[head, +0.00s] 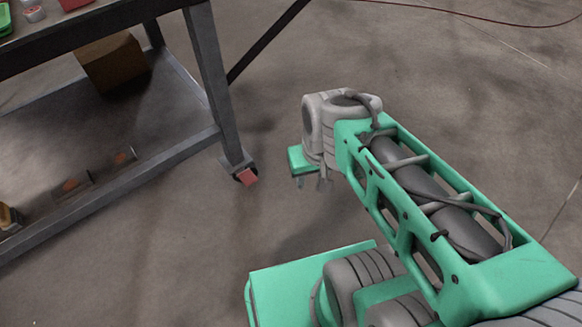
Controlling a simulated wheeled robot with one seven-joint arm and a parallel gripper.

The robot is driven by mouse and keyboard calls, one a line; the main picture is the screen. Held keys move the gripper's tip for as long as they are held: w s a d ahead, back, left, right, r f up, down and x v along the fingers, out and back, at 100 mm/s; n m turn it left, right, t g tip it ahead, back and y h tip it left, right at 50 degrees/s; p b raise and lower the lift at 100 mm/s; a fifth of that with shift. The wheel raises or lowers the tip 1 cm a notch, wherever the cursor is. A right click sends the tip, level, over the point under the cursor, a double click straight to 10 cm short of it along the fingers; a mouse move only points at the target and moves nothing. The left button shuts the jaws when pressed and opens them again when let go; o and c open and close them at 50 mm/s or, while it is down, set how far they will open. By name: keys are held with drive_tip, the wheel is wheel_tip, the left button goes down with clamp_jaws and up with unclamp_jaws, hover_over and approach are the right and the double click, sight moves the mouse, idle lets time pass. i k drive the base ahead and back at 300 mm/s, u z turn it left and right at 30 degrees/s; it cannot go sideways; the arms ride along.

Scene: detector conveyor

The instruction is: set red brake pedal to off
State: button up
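The red brake pedal (247,175) is at the caster at the foot of the cart's near right leg, in the lower part of the head view's left half. It looks like a small red tab sticking out to the right of the dark wheel. Whether it is raised or pressed is too small to tell. My gripper (311,182) is at the end of my green and grey arm, to the right of the pedal and apart from it. Only small parts show below the wrist, and its fingers are mostly hidden, so its opening is unclear.
The dark metal cart (208,80) fills the left side, with a cardboard box (112,62) and several small items on its lower shelf. Small items sit on its top. Bare concrete floor lies between the cart and my arm. A red cable (470,14) runs across the far floor.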

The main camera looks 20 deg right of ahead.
sight(246, 176)
drive_tip(key=z, duration=0.15)
drive_tip(key=i, duration=0.9)
drive_tip(key=u, duration=3)
